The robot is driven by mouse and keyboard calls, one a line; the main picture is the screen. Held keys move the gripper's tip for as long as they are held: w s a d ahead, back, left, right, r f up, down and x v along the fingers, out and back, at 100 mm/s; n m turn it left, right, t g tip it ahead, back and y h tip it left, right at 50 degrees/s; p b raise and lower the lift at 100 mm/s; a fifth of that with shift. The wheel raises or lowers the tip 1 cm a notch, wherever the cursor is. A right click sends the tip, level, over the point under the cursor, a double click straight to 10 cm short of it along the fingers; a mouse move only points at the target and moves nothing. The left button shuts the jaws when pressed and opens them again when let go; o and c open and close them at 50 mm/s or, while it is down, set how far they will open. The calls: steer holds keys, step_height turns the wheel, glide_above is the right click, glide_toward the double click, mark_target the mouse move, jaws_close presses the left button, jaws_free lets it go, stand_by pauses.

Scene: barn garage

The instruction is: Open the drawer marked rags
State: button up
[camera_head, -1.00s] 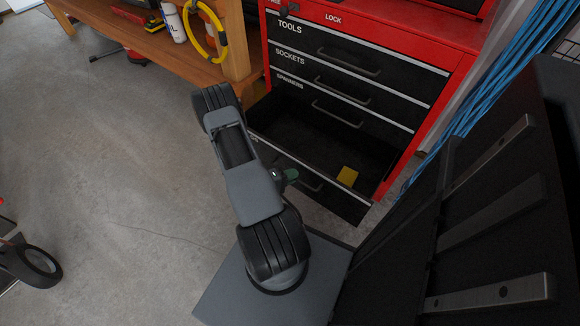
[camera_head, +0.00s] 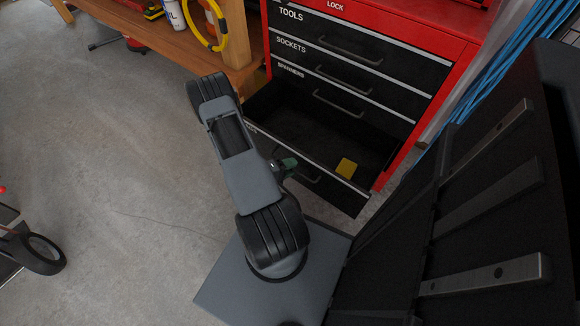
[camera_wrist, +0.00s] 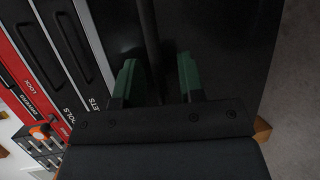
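The red tool cabinet (camera_head: 438,60) has black drawers. The ones labelled TOOLS (camera_head: 345,33), SOCKETS (camera_head: 339,66) and SPANNERS (camera_head: 333,92) are shut. My gripper (camera_head: 285,168), with green fingers, is at this drawer's front by the handle (camera_head: 305,179). In the wrist view my gripper (camera_wrist: 160,80) has its fingers apart, with a dark bar (camera_wrist: 150,35) between them and gaps visible.
A wooden workbench (camera_head: 180,45) with a yellow coil (camera_head: 205,45) stands left of the cabinet. Blue cables (camera_head: 490,75) hang at its right. A black wheel (camera_head: 38,253) is at the far left. The concrete floor (camera_head: 110,160) on the left is mostly clear.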

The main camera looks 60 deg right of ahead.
steer(key=p+v, duration=0.3)
steer(key=v, duration=1)
steer(key=shift+a, duration=0.35)
steer(key=shift+w+r, duration=0.1)
steer(key=shift+w, duration=0.05)
